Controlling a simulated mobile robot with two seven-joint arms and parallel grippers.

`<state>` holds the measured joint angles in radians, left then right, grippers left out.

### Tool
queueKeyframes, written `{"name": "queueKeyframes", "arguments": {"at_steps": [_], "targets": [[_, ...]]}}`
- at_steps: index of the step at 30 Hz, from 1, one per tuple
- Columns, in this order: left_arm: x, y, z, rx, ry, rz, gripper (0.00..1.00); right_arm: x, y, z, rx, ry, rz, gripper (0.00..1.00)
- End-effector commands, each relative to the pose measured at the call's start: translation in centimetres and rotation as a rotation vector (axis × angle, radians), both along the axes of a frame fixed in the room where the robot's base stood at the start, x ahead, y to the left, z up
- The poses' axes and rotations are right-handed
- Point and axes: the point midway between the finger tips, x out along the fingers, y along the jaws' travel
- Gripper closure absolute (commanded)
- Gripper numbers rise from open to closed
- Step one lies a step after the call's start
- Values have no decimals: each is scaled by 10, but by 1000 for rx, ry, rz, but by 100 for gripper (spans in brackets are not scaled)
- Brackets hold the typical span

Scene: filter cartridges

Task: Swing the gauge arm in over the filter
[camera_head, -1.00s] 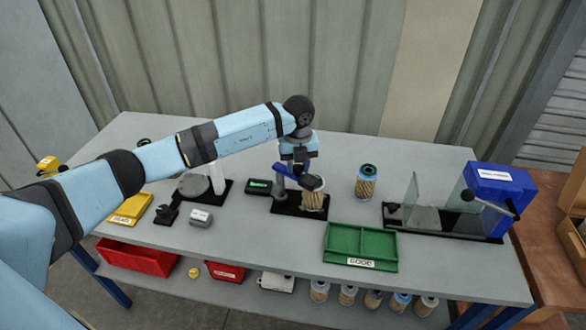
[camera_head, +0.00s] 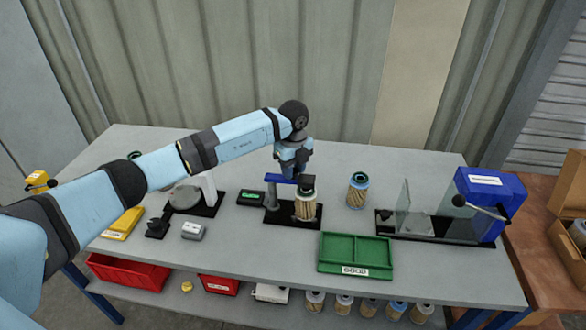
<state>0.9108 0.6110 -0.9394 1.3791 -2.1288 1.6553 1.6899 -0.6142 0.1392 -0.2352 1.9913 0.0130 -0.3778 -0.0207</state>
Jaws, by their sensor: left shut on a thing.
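The gauge stand has a grey post on a black base (camera_head: 285,222). Its blue gauge arm (camera_head: 279,178) reaches right from the post, with a dark block (camera_head: 307,184) at its end. That block is over the top of a tan pleated filter (camera_head: 305,208) standing on the base; whether they touch cannot be told. My left gripper (camera_head: 296,174) comes down from above and is shut on the gauge arm near the dark block; its fingertips are mostly hidden. My right gripper is not in view.
A second filter (camera_head: 357,190) with a blue top stands right of the gauge. A green tray (camera_head: 355,253) lies in front. A small black display box (camera_head: 250,198) sits left of the post. A blue press (camera_head: 490,200) with clear panels stands at the right.

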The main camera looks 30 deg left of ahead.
Motion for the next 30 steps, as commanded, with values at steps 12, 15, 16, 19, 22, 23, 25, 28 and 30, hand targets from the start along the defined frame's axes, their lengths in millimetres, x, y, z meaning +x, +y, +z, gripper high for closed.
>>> {"name": "queueKeyframes", "arguments": {"at_steps": [12,15,16,19,22,23,25,28,30], "targets": [[1,1,2,-1,-4,3,41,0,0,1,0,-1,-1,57],[1,1,1,0,-3,2,41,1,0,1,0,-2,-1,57],[1,0,1,0,-2,2,41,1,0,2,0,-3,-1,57],[1,0,1,-1,-2,1,41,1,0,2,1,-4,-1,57],[1,0,4,-1,-3,1,41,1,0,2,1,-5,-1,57],[1,0,6,-2,-4,1,41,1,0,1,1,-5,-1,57],[1,0,14,-1,-4,2,41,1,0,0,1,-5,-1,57],[1,1,33,0,-7,1,41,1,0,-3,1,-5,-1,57],[2,1,49,-1,-6,1,41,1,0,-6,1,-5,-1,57]]}}
